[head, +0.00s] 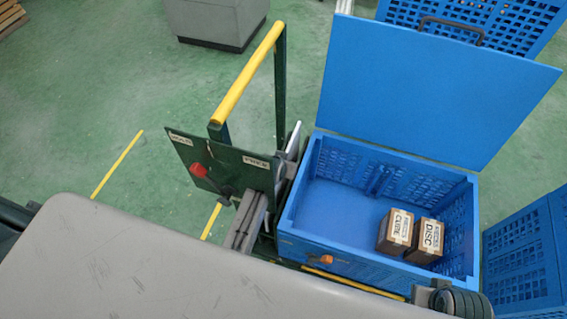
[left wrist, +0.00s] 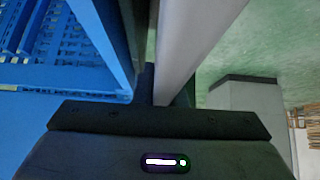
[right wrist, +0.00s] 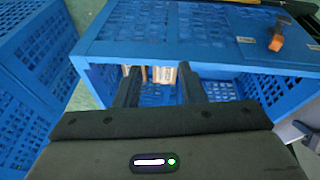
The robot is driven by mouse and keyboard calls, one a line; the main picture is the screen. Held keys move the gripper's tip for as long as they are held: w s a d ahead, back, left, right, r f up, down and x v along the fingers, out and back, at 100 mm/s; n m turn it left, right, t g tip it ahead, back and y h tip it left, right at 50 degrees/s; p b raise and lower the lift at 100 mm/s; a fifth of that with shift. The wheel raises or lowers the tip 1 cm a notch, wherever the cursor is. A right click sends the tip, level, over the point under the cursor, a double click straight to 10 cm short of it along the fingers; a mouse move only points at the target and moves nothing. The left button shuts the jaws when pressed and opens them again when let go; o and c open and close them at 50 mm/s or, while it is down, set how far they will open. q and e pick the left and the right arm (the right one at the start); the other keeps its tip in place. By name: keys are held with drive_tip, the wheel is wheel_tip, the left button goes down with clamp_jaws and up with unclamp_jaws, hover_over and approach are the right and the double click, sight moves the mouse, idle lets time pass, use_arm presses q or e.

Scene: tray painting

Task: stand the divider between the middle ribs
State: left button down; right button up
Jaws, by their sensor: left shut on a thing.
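The open blue crate (head: 299,228) stands right of centre in the head view. Narrow upright ribs (head: 375,180) show at the middle of its far wall; the near wall's inner face is hidden. My left gripper (left wrist: 160,103) is outside the crate, to its left, and shut on the divider. The divider is a pale grey panel (left wrist: 187,42), rising edge-on ahead of the wrist; in the head view only a pale strip (head: 293,142) shows beside the green panel. Its grip point is hidden. My right gripper (right wrist: 160,90) is open and empty at the crate's near right side.
Two brown boxes, marked CUBE (head: 396,231) and DISC (head: 427,238), stand in the crate's right part. The crate's left floor is clear. The raised lid (head: 425,90) stands behind. A green panel (head: 220,165) and yellow-topped rail (head: 247,73) stand left. Another blue crate (head: 525,245) is right.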

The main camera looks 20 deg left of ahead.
use_arm(q)
drive_tip(key=c, duration=1.4)
unclamp_jaws()
